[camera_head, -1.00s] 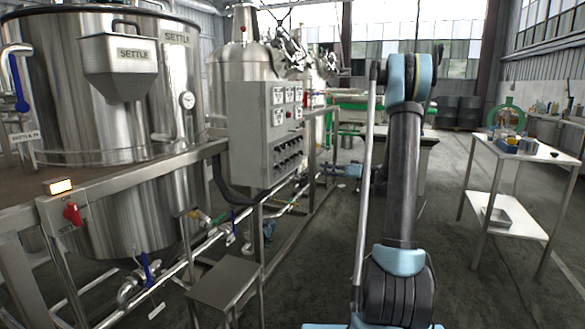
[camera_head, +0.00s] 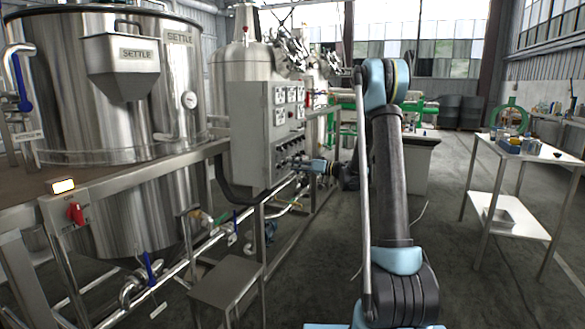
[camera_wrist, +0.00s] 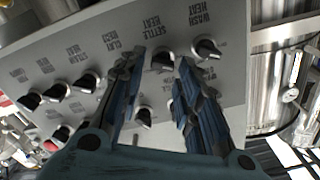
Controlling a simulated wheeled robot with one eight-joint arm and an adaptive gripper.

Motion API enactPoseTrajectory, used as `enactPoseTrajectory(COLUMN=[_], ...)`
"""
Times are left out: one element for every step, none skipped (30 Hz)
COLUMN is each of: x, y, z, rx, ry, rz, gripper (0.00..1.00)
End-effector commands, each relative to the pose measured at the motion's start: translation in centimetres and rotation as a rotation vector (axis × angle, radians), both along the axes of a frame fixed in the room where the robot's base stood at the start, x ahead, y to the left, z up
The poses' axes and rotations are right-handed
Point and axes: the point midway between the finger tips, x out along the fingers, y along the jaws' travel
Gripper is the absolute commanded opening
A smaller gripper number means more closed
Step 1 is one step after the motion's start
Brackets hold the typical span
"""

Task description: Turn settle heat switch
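The settle heat switch (camera_wrist: 163,60) is a dark round knob with a light pointer on the grey control panel, beside its upside-down "SETTLE HEAT" label in the wrist view. My gripper (camera_wrist: 159,66) is open, with one blue-grey finger on each side of this knob. I cannot tell whether either finger touches it. The wash heat knob (camera_wrist: 207,48) sits just right of the right finger. The left finger hides part of the clay heat knob's area. In the head view my gripper (camera_head: 290,163) is at the right side of the control panel (camera_head: 250,130).
Several other knobs (camera_wrist: 85,83) stand close by to the left, and a lower knob (camera_wrist: 144,116) shows between the fingers. A large settle tank (camera_head: 80,90) stands left of the panel. A white table (camera_head: 510,225) is at the right, with open floor between.

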Motion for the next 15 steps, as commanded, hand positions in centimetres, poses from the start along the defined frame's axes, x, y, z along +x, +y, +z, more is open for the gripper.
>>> enactPoseTrajectory(x=[0.12,0.19,0.27,0.32,0.36,0.4,0.42,0.43,0.43,0.43,0.43,0.43,0.42,0.42,0.42], y=[0.49,0.67,0.85,0.95,1.03,1.11,1.15,1.16,1.17,1.17,1.16,1.15,1.14,1.14,1.13], z=[0.0,-0.01,0.0,0.0,0.0,0.0,0.0,-0.01,-0.01,-0.01,-0.01,-0.01,-0.01,-0.01,-0.01], rx=[0.0,0.0,0.0,0.0,0.0,0.0,0.0,0.0,0.0,0.0,0.0,0.0,0.0,0.0,0.0], ry=[0.0,0.0,0.0,0.0,0.0,0.0,0.0,0.0,0.0,0.0,0.0,0.0,0.0,0.0,0.0], rz=[0.002,0.002,0.001,0.001,0.001,0.001,0.0,0.0,0.0,0.0,0.0,0.0,0.0,0.0,0.0], gripper=[0.32,0.32,0.32,0.32,0.32,0.32,0.32,0.32,0.32,0.32,0.32,0.32,0.32,0.32,0.22])
